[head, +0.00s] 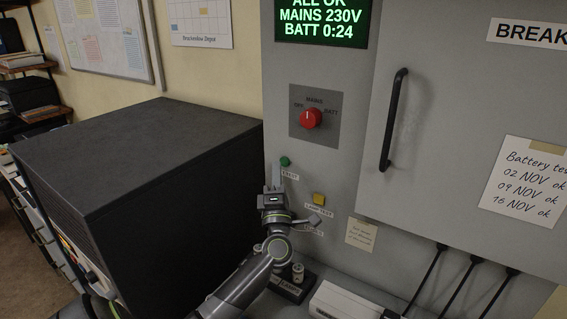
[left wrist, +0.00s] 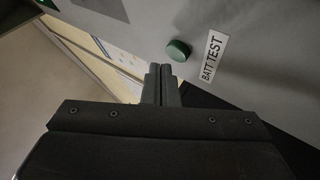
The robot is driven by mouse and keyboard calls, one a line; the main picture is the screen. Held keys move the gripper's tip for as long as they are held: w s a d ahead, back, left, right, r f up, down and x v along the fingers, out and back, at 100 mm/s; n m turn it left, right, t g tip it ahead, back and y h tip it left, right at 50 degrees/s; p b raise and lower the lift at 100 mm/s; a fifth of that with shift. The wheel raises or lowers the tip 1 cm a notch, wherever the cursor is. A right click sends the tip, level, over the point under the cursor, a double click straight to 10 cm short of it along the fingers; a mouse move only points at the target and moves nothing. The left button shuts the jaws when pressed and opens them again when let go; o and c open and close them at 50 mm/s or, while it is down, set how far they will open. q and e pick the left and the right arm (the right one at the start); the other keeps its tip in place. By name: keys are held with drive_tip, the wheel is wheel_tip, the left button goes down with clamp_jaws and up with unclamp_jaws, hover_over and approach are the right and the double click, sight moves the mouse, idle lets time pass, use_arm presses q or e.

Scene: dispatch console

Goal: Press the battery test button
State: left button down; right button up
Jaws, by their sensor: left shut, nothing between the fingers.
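The battery test button is a round green button (head: 285,161) on the grey console panel. In the left wrist view the green button (left wrist: 178,51) sits beside a white label (left wrist: 213,57) reading "BATT TEST". My left gripper (head: 276,172) is just below and left of the button in the head view and partly covers its label. In the left wrist view its fingers (left wrist: 161,70) are together and empty, pointing at the panel close to the button. I see no contact with the button. My right gripper is not in view.
A red rotary knob (head: 311,118) is above the button and a yellow button (head: 319,198) is to its lower right. A dark cabinet (head: 150,165) stands close on the left. A cabinet door with a black handle (head: 393,120) is at the right.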

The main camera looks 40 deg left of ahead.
use_arm(q)
drive_tip(key=shift+w, duration=0.2)
drive_tip(key=shift+w, duration=0.25)
drive_tip(key=shift+w, duration=0.35)
idle(0.8)
drive_tip(key=shift+r, duration=0.1)
drive_tip(key=shift+s+p, duration=0.5)
drive_tip(key=shift+s, duration=0.3)
drive_tip(key=s, duration=0.1)
drive_tip(key=s+p, duration=0.1)
drive_tip(key=s, duration=0.1)
drive_tip(key=s+p, duration=0.1)
drive_tip(key=s, duration=0.1)
drive_tip(key=shift+d, duration=0.3)
